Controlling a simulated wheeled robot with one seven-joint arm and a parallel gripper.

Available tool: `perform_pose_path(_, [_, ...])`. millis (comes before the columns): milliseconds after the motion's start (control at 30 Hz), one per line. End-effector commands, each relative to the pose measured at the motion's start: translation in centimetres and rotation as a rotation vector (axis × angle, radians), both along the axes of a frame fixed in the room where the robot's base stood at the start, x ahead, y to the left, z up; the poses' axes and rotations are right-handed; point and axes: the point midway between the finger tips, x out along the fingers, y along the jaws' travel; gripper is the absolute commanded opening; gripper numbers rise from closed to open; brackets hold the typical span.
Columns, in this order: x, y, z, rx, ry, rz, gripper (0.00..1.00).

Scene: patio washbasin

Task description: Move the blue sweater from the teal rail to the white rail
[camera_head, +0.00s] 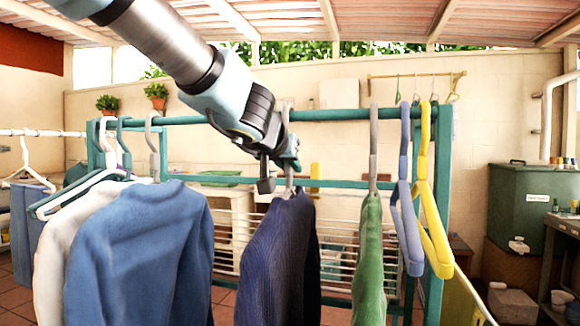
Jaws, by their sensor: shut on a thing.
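The blue sweater (279,262), a dark navy knit, hangs on a grey hanger (286,112) below the teal rail (340,115), in the middle of the view. The hanger's hook top shows at rail height, behind my gripper; whether it rests on the rail is hard to tell. My gripper (278,178) comes down from the upper left and is shut on the hanger just above the sweater's collar. My wrist hides part of the rail and hook. The white rail (40,132) is at the far left, behind the teal rack.
A lighter blue garment (140,255) and a white one (55,265) hang left of the sweater. A green garment (369,265), an empty periwinkle hanger (404,200) and a yellow hanger (430,200) hang to its right. The white rail holds a white hanger (25,165) and clothes.

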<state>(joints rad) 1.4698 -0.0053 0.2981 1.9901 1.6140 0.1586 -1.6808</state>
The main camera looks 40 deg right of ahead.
Motion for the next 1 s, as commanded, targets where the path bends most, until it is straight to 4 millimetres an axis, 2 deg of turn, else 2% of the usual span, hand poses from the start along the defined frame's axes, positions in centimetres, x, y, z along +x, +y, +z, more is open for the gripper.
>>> perform_pose_path(733, [0.0,0.0,2.9,-0.003,-0.001,0.000,0.00])
perform_pose_path(1000, [0.0,0.0,3.2,-0.002,0.000,0.000,0.00])
